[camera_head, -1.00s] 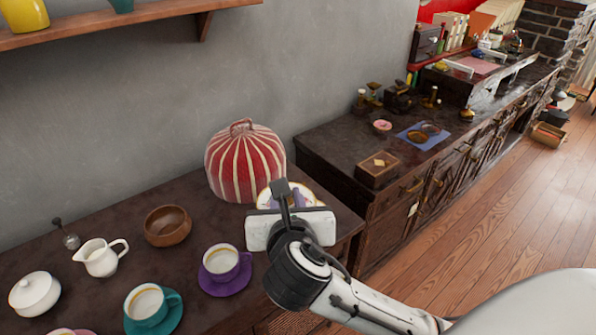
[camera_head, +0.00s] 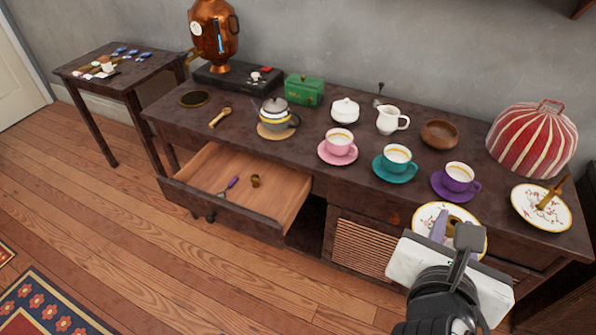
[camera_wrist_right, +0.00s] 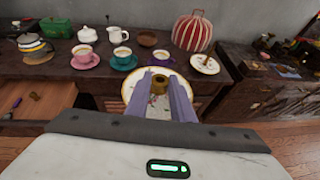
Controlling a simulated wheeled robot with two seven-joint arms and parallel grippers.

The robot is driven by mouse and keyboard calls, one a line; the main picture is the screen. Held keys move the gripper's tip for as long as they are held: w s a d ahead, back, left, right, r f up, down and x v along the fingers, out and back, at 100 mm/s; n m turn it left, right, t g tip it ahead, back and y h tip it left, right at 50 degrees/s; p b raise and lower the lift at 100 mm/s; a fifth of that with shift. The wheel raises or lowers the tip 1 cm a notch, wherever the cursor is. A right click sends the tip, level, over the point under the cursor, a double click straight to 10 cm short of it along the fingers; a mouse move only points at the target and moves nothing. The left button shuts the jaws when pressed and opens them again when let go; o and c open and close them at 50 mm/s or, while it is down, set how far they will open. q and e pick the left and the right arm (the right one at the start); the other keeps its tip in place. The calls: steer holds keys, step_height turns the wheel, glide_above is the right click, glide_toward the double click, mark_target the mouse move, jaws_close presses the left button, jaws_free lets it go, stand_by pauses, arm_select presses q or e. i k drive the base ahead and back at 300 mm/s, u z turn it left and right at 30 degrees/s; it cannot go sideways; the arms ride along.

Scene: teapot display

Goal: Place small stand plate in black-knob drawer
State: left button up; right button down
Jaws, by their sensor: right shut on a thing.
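A white floral plate with a gold rim and a brass ring at its middle (camera_head: 425,212) is in my right gripper (camera_head: 446,228), by the front edge of the dark table. In the right wrist view, the purple-grey fingers (camera_wrist_right: 160,98) are shut at the brass ring over this plate (camera_wrist_right: 131,84). Its near part is hidden. The black-knob drawer (camera_head: 268,221) stands open at the left of the table. A purple-handled tool (camera_head: 232,183) and a small brass piece (camera_head: 255,181) lie in it. My left gripper is out of view.
A similar plate with a brass stem (camera_head: 525,207) stands on the table by the red striped cosy (camera_head: 530,140). Purple (camera_head: 458,178), teal (camera_head: 396,158) and pink (camera_head: 339,145) cups stand near the front edge. The drawer has bare floor inside.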

mark_target(225, 166)
steer(key=u, duration=1.65)
steer(key=i, duration=0.9)
steer(key=z, duration=0.65)
steer(key=i, duration=0.6)
steer(key=z, duration=0.55)
